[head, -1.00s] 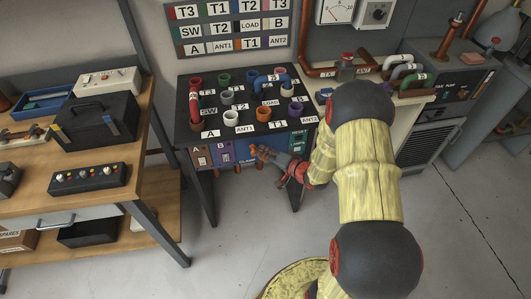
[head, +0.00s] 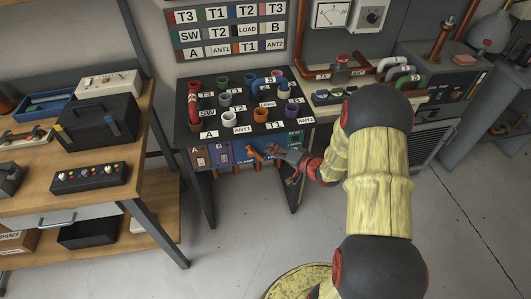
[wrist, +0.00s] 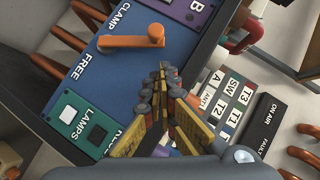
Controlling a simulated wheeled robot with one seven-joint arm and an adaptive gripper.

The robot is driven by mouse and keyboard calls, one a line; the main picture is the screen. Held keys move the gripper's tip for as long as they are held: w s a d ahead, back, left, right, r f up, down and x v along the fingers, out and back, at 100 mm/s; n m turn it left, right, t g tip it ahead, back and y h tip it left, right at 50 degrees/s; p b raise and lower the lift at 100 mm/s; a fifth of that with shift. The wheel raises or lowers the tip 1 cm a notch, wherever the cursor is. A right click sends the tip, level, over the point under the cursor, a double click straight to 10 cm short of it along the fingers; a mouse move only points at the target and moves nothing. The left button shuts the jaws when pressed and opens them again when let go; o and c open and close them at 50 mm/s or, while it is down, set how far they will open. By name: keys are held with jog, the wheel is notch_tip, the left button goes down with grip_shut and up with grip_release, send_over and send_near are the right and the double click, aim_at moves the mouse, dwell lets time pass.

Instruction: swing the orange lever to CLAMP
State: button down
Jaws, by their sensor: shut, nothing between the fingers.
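In the head view the lever (head: 254,153) is small, on the front of the dark patch bench. My gripper (wrist: 163,76) is shut and empty, its fingertips below and apart from the lever's hub in the wrist view. In the head view my gripper (head: 277,152) is just right of the lever.
A teal LAMPS panel (wrist: 82,121) adjoins the blue one. Coloured sockets and a blue pipe (head: 265,82) stand on the bench top above. A wooden workbench (head: 130,200) stands left. Open floor lies in front.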

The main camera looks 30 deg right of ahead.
jog(key=p+v, duration=0.1)
jog(key=v, duration=0.6)
jog(key=shift+s+r+p, duration=0.25)
jog(key=shift+p, duration=0.15)
